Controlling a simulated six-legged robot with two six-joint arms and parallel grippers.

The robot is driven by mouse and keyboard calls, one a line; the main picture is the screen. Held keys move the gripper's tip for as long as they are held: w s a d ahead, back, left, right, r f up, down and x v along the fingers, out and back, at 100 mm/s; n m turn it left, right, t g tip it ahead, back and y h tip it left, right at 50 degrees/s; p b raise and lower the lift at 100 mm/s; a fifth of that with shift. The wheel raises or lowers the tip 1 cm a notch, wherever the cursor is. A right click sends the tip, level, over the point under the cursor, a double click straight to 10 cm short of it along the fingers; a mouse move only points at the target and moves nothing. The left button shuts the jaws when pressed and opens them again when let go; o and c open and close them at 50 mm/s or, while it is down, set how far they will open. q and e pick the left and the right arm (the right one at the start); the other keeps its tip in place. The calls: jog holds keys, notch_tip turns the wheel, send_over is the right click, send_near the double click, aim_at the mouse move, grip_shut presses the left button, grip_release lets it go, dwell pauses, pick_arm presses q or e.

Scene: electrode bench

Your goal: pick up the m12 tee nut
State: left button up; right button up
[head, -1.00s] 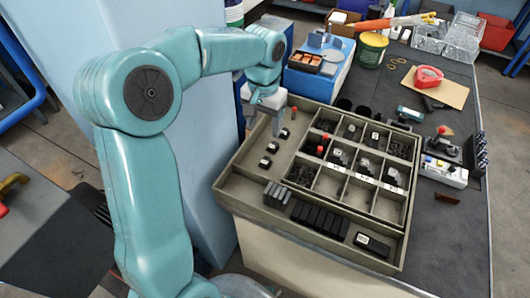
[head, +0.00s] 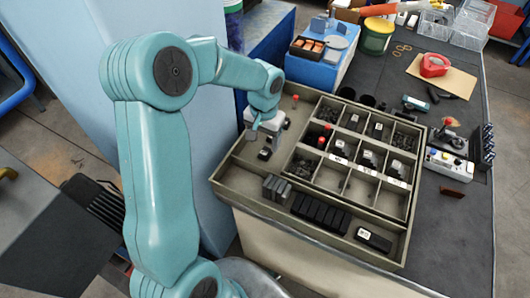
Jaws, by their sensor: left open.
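Small dark blocks with pale tops, which look like tee nuts, stand in the left bay of the tray. The near one (head: 264,154) is in plain view; another behind it (head: 274,140) is partly covered by my gripper. Their markings are too small to read, so I cannot tell which is the m12 tee nut. My left gripper (head: 260,135) is open and low over that row, fingers pointing down. Whether a nut is between the fingers is hidden. My right gripper is out of view.
The divided tray (head: 235,187) has compartments with dark parts at right and grey and black blocks (head: 320,212) along its front. A red-topped piece (head: 295,99) stands behind the gripper. A blue box (head: 318,70) stands beyond the tray, and a switch box (head: 450,165) stands right.

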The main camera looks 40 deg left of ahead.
aim_at(265, 151)
pick_arm(q)
notch_tip(265, 151, down, 5)
jog(key=shift+d+r, duration=0.1)
jog(key=c, duration=1.2)
jog(key=shift+w, duration=0.1)
jog(key=shift+r, duration=0.2)
